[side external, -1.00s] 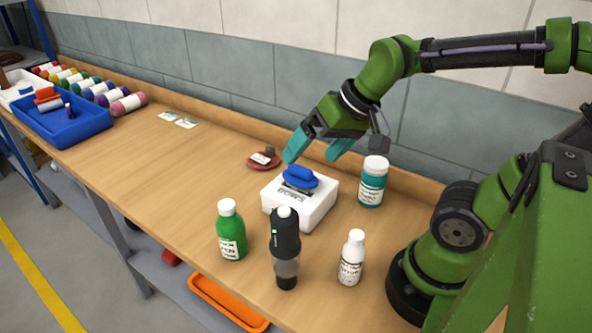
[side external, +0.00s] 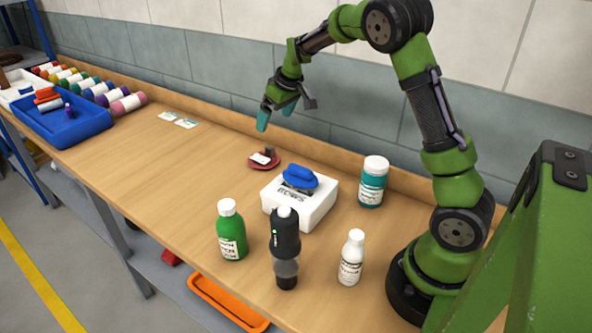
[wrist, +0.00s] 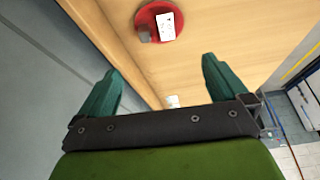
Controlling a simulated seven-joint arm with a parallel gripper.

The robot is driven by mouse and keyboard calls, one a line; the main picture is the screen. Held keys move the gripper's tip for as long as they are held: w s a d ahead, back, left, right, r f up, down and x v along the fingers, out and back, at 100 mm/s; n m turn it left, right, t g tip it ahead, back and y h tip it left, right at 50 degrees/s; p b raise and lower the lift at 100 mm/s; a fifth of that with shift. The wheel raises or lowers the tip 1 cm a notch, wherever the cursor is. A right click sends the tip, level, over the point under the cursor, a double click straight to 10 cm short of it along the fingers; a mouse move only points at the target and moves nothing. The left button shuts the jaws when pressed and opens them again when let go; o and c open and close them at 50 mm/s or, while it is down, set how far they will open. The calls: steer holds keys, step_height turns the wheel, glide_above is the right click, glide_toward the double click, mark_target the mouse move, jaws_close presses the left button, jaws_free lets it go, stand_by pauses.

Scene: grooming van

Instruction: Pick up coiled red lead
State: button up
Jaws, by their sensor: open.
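The coiled red lead (side external: 268,166) lies flat on the wooden bench as a small round coil, with a white tag on it and a dark grey piece at its edge. It also shows in the wrist view (wrist: 144,18) near the top, beyond the fingertips. My gripper (side external: 275,114) is open and empty, with teal fingers apart. It is above the bench near the back wall, higher than the lead and not touching it. In the wrist view my gripper (wrist: 162,68) has both fingers in sight and nothing between them.
A white box (side external: 312,211) with a blue item (side external: 301,176) on top stands close to the lead. Around it are a teal jar (side external: 372,187), green bottle (side external: 230,240), dark clipper-like tool (side external: 285,235) and white bottle (side external: 352,262). The bench left of the lead is largely clear.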

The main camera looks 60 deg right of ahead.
mark_target(261, 156)
steer(key=x, duration=1.5)
steer(key=shift+s+a+f, duration=0.15)
steer(key=shift+a+f, duration=0.05)
steer(key=shift+f, duration=0.05)
steer(key=c, duration=0.7)
steer(key=shift+c, duration=0.3)
steer(key=shift+r, duration=0.1)
